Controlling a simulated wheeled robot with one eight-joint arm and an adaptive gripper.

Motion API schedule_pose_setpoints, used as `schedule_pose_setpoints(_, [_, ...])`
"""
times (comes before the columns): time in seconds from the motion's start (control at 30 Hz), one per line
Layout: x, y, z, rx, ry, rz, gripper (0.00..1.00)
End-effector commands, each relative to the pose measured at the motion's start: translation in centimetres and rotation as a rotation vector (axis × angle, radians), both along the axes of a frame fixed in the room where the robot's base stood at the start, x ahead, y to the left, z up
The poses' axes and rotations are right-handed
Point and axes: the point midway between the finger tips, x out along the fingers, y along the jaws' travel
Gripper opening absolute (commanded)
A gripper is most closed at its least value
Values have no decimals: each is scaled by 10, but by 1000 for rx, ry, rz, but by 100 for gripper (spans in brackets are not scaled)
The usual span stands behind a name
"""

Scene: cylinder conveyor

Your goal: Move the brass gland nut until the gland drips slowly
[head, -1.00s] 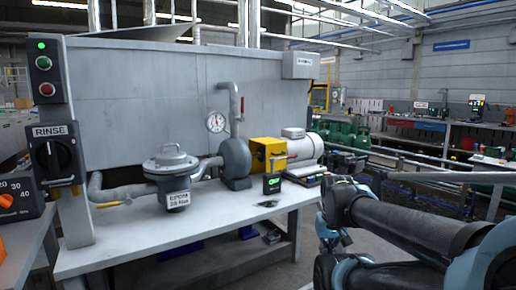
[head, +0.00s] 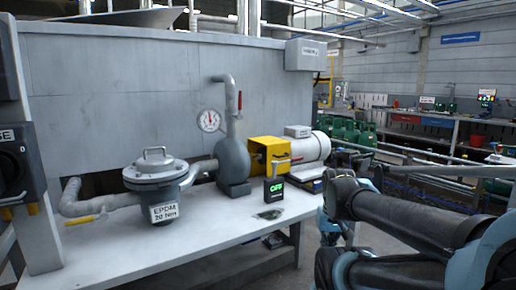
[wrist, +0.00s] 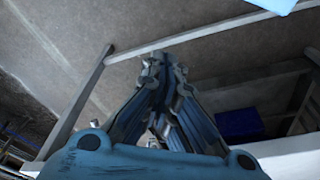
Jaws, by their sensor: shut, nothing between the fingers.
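I cannot make out the brass gland nut in either view. The grey pump (head: 233,160) stands on the bench, with a yellow guard box (head: 268,153) between it and the white motor (head: 309,146). A small black display reading OFF in green (head: 274,190) stands in front of the guard. A dark flat patch (head: 269,214) lies on the bench top before it. My gripper (wrist: 165,70) shows in the wrist view, its fingers together and empty, above the floor. The head view shows only my arm at the right, apart from the pump.
A filter housing labelled EPDM (head: 156,182) and a yellow-handled valve (head: 86,217) stand at the bench's left. A pressure gauge (head: 209,120) is behind the pump. The front of the bench top (head: 190,245) is clear. Rails (head: 420,165) run at the right.

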Motion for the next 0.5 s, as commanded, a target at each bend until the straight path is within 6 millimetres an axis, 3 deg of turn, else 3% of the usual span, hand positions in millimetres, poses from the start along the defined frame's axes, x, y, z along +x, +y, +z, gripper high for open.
schedule_pose_setpoints(0.13, [-6,1,8,2,-12,3,0])
schedule_pose_setpoints(0.23, [4,4,22,7,-15,17,0])
schedule_pose_setpoints(0.37, [32,14,59,24,-21,55,0])
schedule_pose_setpoints(0.5, [74,29,109,47,-31,106,0])
